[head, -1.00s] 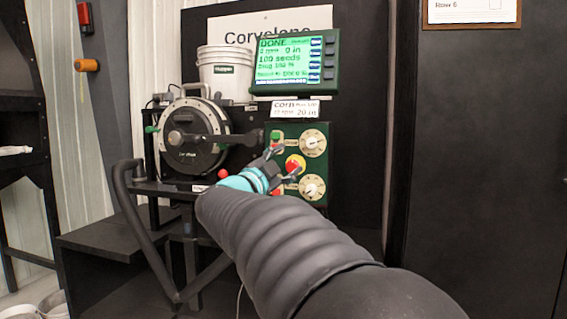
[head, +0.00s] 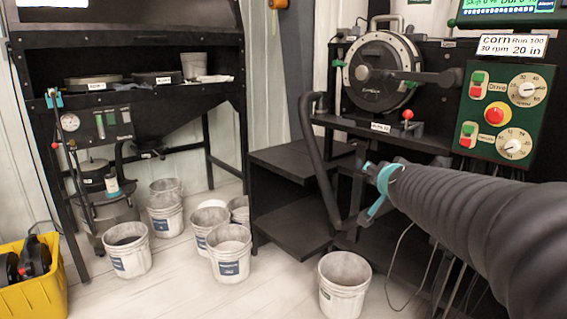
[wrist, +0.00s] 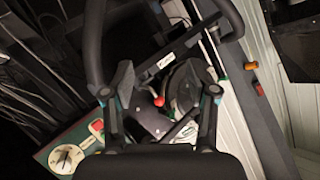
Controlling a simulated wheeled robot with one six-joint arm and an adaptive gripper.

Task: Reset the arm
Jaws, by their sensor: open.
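My arm reaches in from the right in the head view, and my gripper (head: 376,190) is at its end, in front of the seed meter stand and below the round meter housing (head: 383,75). In the wrist view my gripper (wrist: 163,88) has its two fingers spread wide with nothing held between them. Beyond the fingers are a red-knobbed lever (wrist: 158,101) and part of the stand. The green control box (head: 507,112) with dials and push buttons is up and to the right of my gripper, apart from it.
Several white buckets (head: 230,252) stand on the floor at the left and one (head: 343,285) near the stand. A yellow crate (head: 34,275) is at the lower left. A black bench (head: 60,105) stands at the left wall. Open floor lies between.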

